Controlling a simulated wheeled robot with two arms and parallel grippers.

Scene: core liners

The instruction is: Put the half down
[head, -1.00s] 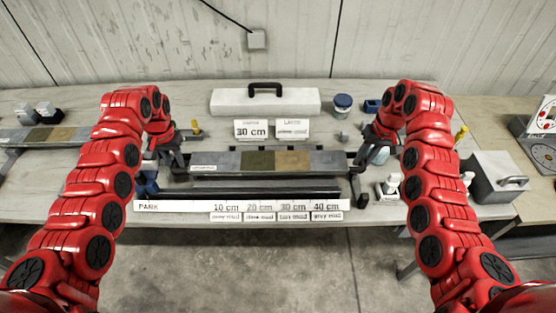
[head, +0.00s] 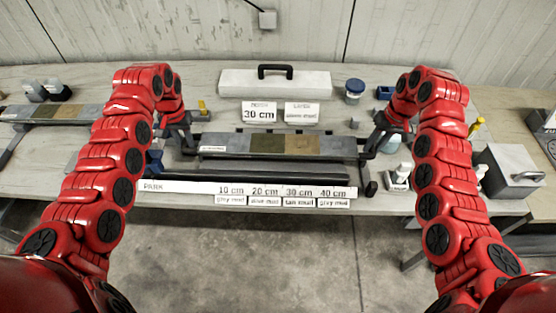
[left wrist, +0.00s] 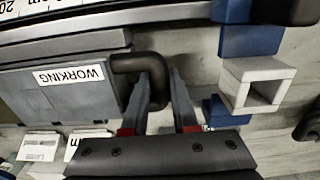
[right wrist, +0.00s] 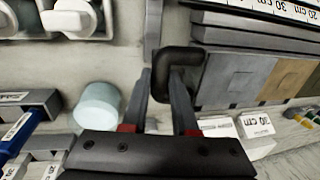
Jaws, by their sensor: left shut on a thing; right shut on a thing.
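The half (head: 262,143) is a long grey liner half with grey, olive and tan bands along its top. It lies level, left to right, behind the dark rail on the bench. My left gripper (head: 188,142) is shut on the dark bent handle (left wrist: 150,75) at its left end, near a "WORKING" label (left wrist: 70,75). My right gripper (head: 372,145) is shut on the matching handle (right wrist: 185,58) at its right end. The bands show again in the right wrist view (right wrist: 238,78). I cannot tell whether the half's underside touches a support.
A dark long rail (head: 270,173) and a white "PARK" strip (head: 180,187) with length cards lie in front. A white case (head: 290,85) and two signs, one reading 30 cm (head: 260,114), stand behind. A grey box (head: 512,170) sits right; another core (head: 60,112) lies left.

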